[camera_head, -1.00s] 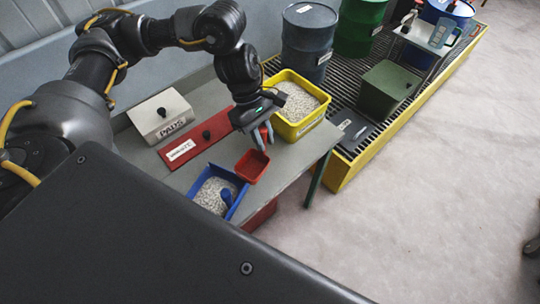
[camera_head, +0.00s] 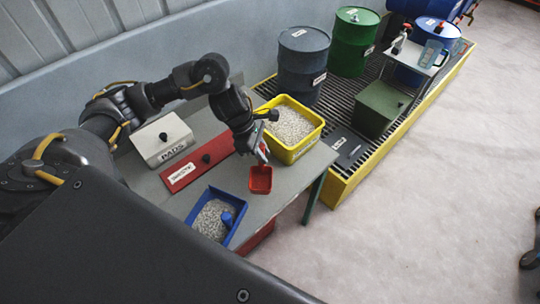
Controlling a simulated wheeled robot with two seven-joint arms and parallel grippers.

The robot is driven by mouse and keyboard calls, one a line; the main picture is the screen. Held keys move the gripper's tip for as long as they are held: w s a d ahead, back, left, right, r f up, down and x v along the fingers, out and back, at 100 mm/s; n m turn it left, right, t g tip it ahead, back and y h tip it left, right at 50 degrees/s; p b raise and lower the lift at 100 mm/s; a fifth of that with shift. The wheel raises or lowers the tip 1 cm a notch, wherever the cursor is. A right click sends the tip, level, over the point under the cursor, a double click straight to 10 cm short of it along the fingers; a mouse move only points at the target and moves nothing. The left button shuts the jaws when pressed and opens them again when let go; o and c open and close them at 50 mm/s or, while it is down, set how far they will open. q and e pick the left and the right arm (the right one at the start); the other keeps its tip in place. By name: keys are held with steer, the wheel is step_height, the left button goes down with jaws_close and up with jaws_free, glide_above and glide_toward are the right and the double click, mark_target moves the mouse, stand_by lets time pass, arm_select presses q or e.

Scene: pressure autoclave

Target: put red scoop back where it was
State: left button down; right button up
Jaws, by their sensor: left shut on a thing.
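The red scoop (camera_head: 261,180) hangs from my left gripper (camera_head: 262,153), which is shut on it near the front edge of the grey table (camera_head: 290,178). The scoop's tray looks empty. Its handle is mostly hidden by the fingers. I cannot tell whether the scoop touches the table. A yellow bin (camera_head: 291,153) of pale granules stands just behind and right of the scoop. A blue bin (camera_head: 238,232) with pale granules and a blue scoop (camera_head: 227,218) stands to the front left, apart from the red scoop.
A white box marked PADS (camera_head: 162,139) and a red lidded box (camera_head: 196,166) stand on the table's left. Behind right, a yellow-edged grating (camera_head: 343,180) carries a grey drum (camera_head: 302,70), a green drum (camera_head: 354,45) and a green box (camera_head: 381,112). The floor at right is mostly clear.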

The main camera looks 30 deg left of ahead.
arm_select(q)
steer(key=w+f, duration=0.5)
steer(key=f, duration=0.1)
steer(key=shift+w+a, duration=0.3)
steer(key=shift+w, duration=0.1)
step_height(320, 180, down, 3)
steer(key=shift+w+f+p, duration=0.1)
steer(key=shift+f+p, duration=0.1)
steer(key=shift+p, duration=0.6)
steer(key=shift+f+b, duration=0.25)
steer(key=shift+b, duration=0.1)
steer(key=c, duration=1.3)
jaws_free()
steer(key=shift+r, duration=0.1)
